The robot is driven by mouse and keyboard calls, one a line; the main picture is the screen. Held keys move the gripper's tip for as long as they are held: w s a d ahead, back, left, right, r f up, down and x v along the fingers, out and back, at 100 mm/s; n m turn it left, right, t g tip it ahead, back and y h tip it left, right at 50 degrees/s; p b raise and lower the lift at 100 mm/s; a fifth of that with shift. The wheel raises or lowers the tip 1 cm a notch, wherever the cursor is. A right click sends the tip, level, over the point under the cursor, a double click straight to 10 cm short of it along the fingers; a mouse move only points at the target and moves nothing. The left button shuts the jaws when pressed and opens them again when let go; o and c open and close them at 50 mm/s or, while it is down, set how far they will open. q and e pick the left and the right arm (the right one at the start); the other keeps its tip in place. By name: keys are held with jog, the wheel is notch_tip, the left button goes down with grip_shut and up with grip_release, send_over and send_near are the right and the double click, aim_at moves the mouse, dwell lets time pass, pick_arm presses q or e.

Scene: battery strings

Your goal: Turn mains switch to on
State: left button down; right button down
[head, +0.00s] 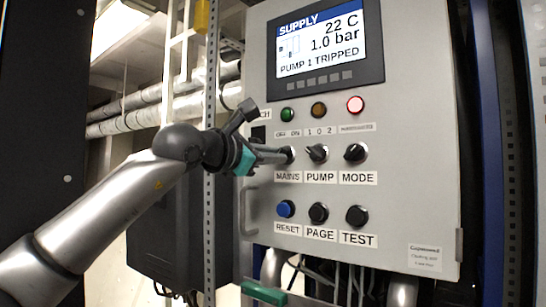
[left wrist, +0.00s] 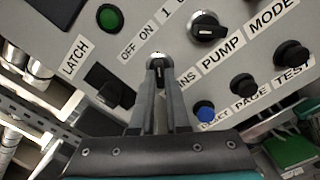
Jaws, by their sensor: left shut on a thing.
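The mains switch (head: 290,153) is a black rotary knob at the left of the panel's switch row, above the MAINS label and below the OFF ON label. My left gripper (head: 284,155) reaches in from the left and is shut on this knob. In the left wrist view the two fingertips (left wrist: 159,72) pinch the knob of the mains switch (left wrist: 157,60). The fingers hide much of the knob, so I cannot tell whether it points to off or on. My right gripper is not in view.
The grey panel (head: 400,200) has a display (head: 320,42) reading PUMP 1 TRIPPED. The PUMP switch (head: 317,153) and MODE switch (head: 355,153) sit to the right. The blue RESET button (head: 285,209) is below. A red lamp (head: 355,104) looks lit. A handle (head: 248,210) sticks out at the left edge.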

pick_arm(q)
jog(key=shift+m, duration=0.5)
jog(key=c, duration=0.9)
grip_release()
jog(key=shift+s, duration=0.15)
jog(key=b+v, duration=0.5)
jog(key=v, duration=1)
